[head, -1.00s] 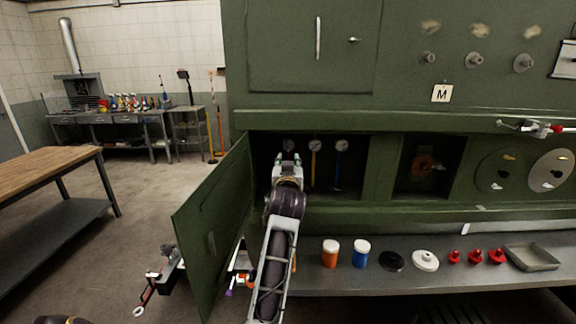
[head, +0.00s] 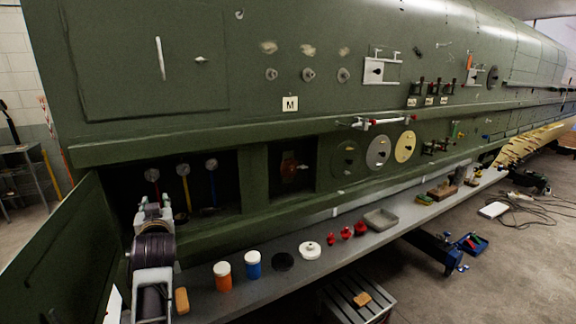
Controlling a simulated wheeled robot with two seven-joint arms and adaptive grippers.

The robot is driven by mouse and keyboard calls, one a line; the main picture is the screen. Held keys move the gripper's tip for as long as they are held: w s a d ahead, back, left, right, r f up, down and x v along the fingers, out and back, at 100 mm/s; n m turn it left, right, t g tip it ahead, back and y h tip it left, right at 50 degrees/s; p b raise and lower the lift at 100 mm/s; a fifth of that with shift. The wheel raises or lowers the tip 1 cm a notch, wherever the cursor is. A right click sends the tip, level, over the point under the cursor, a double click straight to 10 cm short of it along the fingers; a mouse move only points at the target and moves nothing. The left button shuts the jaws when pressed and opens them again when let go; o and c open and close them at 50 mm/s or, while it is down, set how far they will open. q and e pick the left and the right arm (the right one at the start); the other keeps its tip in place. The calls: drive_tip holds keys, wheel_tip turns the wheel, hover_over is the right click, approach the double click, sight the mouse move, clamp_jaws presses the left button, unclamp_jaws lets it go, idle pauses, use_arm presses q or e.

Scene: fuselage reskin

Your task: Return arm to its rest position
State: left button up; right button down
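My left arm comes up from the bottom left in the head view. Its gripper (head: 153,208) is at the mouth of the open compartment (head: 222,168) in the green fuselage, in front of the gauges. I see the gripper from behind, so its fingertips are hidden and I cannot tell whether it holds anything. Gauges (head: 183,168) with coloured stems stand inside the compartment. The compartment's green door (head: 62,262) hangs open to the left of my arm. My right gripper is not in view.
A grey shelf (head: 328,262) runs below the fuselage. It carries an orange jar (head: 222,276), a blue jar (head: 253,265), a white disc (head: 309,250), red knobs (head: 346,232) and a grey tray (head: 381,219). A step stool (head: 340,303) stands in front. Floor at the right is partly clear.

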use_arm(q)
drive_tip(key=s+d+f+m+g+h, duration=0.1)
drive_tip(key=s+d+f+g+h, duration=0.2)
drive_tip(key=f, duration=0.5)
drive_tip(key=s+d+f+m+h, duration=0.1)
drive_tip(key=s+d+f+m, duration=0.1)
drive_tip(key=s+f, duration=0.4)
drive_tip(key=s+d+f+m+g+h, duration=0.1)
drive_tip(key=s+d+f+g, duration=0.15)
drive_tip(key=f, duration=0.65)
drive_tip(key=s+d+f+m+g+h, duration=0.2)
drive_tip(key=s+d+f+g, duration=0.15)
drive_tip(key=s+f, duration=0.45)
drive_tip(key=s+d+f+m+g+h, duration=0.2)
drive_tip(key=s+d+f, duration=0.25)
drive_tip(key=s, duration=0.65)
wheel_tip(320, 180, down, 32)
drive_tip(key=s+f+g, duration=0.1)
drive_tip(key=s+g, duration=0.1)
drive_tip(key=s, duration=0.1)
drive_tip(key=s+a+f+b, duration=0.1)
drive_tip(key=s+a+f, duration=0.2)
drive_tip(key=s+f, duration=1.7)
drive_tip(key=shift+s+f+g, duration=0.3)
drive_tip(key=shift+s+g, duration=0.1)
drive_tip(key=shift+s, duration=0.8)
